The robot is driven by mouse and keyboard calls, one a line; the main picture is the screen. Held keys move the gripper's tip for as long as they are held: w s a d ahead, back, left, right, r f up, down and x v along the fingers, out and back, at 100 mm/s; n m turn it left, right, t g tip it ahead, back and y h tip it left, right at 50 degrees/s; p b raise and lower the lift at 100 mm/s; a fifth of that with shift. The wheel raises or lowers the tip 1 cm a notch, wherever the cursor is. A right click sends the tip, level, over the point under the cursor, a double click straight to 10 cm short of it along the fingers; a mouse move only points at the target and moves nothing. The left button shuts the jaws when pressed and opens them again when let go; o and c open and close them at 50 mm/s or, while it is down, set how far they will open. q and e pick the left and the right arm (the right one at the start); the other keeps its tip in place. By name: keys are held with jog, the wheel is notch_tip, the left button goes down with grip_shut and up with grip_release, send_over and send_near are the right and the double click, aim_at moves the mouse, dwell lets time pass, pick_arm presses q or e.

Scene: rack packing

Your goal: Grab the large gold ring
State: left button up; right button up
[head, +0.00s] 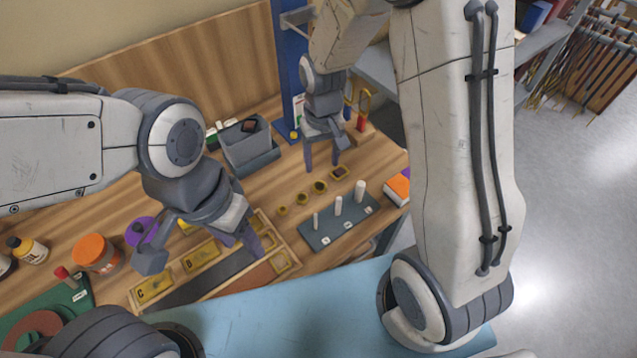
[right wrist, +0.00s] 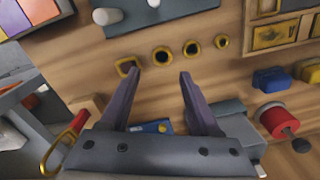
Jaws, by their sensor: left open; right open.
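Several gold rings lie in a row on the wooden table. The large round gold ring (head: 320,187) is near the right end in the head view. It also shows in the right wrist view (right wrist: 161,55), beside a square-looking gold ring (right wrist: 127,66). Smaller gold rings (right wrist: 192,47) continue the row. My right gripper (head: 322,162) is open and empty behind the row. In the right wrist view its fingertips (right wrist: 160,77) point towards the large round ring, which lies just beyond the gap between them. My left gripper (head: 200,248) is open above the labelled tray.
A grey board with white pegs (head: 325,241) stands just in front of the rings. A grey bin (head: 247,150) is behind them. The labelled wooden tray (head: 205,285) lies to the left.

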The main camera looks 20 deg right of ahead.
aim_at(320, 189)
notch_tip(320, 189, down, 3)
jog(key=shift+f, duration=0.2)
jog(key=shift+w+a+f+p, duration=0.15)
jog(key=shift+f+p, duration=0.4)
jog(key=shift+f, duration=0.85)
jog(key=shift+w+a+f+p, duration=0.1)
jog(key=shift+f+p, duration=0.4)
jog(key=shift+f, duration=0.85)
grip_shut()
